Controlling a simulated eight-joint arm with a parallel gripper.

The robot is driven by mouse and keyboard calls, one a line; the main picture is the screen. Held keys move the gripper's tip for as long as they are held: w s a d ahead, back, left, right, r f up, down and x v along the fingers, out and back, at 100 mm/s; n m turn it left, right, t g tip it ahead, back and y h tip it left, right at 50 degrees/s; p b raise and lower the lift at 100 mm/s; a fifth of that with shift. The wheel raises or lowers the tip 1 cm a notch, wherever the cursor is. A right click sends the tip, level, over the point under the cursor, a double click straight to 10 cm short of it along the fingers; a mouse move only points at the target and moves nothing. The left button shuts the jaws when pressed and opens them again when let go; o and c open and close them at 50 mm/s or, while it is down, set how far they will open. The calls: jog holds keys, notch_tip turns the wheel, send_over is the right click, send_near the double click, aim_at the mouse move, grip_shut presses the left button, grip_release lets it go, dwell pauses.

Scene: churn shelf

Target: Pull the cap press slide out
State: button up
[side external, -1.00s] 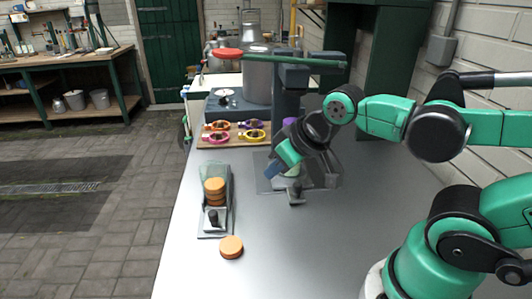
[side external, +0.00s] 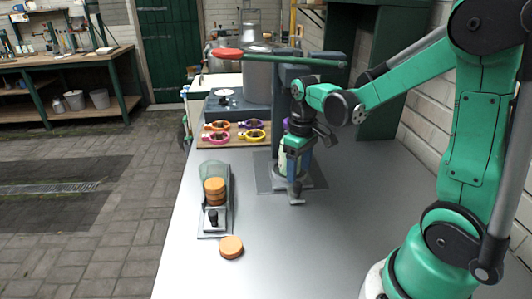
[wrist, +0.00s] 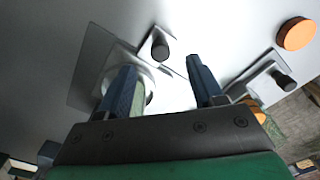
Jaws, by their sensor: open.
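The cap press (side external: 291,105) stands at the back of the steel table. Its slide shows at the base as a pale plate with a dark upright knob (side external: 296,190); the knob also shows in the wrist view (wrist: 160,47). A pale green cylinder (wrist: 138,100) stands on the slide, partly hidden by a finger. My gripper (wrist: 163,68) is open and points down at the press. In the wrist view the knob shows just beyond and between the blue fingertips, with nothing between them gripped. In the side view my gripper (side external: 298,172) hides part of the press base.
A cap dispenser (side external: 213,225) with stacked orange caps and its own dark knob stands to the left. A loose orange cap (side external: 231,247) lies in front of it. A wooden board (side external: 205,143) with several coloured rings lies behind. The front middle of the table is clear.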

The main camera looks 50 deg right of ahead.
aim_at(298, 184)
jog(key=shift+f, duration=2.2)
grip_shut()
